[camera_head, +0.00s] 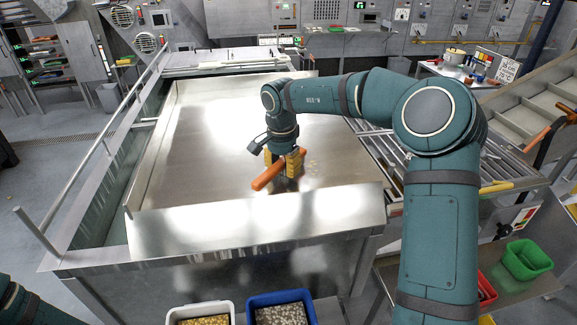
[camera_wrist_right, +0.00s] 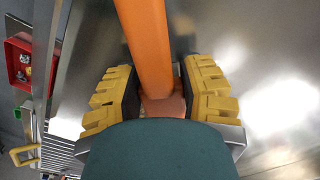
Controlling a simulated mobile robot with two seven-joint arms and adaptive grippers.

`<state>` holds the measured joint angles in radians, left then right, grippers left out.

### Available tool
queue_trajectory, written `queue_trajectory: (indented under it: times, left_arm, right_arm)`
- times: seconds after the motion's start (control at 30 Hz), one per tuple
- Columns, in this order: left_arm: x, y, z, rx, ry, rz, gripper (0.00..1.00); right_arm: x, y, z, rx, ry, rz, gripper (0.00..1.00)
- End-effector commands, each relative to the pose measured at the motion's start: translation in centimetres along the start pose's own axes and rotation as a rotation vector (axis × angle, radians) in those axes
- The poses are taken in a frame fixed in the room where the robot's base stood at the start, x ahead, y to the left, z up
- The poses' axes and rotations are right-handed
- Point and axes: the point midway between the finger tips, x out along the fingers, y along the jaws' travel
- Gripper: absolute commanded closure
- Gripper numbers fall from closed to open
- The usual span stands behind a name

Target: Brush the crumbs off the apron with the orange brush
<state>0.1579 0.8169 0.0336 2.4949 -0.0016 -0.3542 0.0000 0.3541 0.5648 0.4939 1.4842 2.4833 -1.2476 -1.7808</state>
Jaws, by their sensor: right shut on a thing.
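My right gripper (camera_head: 284,163) is low over the wide metal apron (camera_head: 215,130). Its yellow fingers are shut on the orange brush (camera_head: 267,178). The brush's orange handle slants down to the left in the head view. In the right wrist view the brush (camera_wrist_right: 147,45) runs up between the two yellow finger pads of the gripper (camera_wrist_right: 160,88). A few faint pale crumbs (camera_head: 314,163) show on the apron just right of the gripper. The bristles are hidden or too dark to tell whether they touch the metal. My left gripper is outside the views.
A roller conveyor (camera_head: 392,150) runs along the apron's right side, and a rail (camera_head: 105,140) along its left. A white bin (camera_head: 200,314) and a blue bin (camera_head: 282,308) stand in front. Green (camera_head: 526,260) and red (camera_head: 486,290) bins are at lower right. The apron's left half is clear.

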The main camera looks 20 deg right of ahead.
Motion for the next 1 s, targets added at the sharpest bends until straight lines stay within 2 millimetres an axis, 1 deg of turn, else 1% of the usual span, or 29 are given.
queue_trajectory:
  times: [0.23,0.37,0.8,1.0]
  left_arm:
    - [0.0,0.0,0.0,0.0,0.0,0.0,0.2]
    - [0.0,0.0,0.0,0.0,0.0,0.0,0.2]
    - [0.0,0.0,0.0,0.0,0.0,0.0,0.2]
    - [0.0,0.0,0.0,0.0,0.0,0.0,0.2]
  right_arm:
    - [0.2,-0.8,-0.8,0.0,-0.001,0.0,0.93]
    - [0.2,-0.9,-1.1,0.001,0.0,-0.001,0.93]
    - [0.4,1.4,-3.3,0.002,0.0,0.001,0.93]
    - [0.5,1.9,-3.8,0.001,0.0,0.002,0.92]
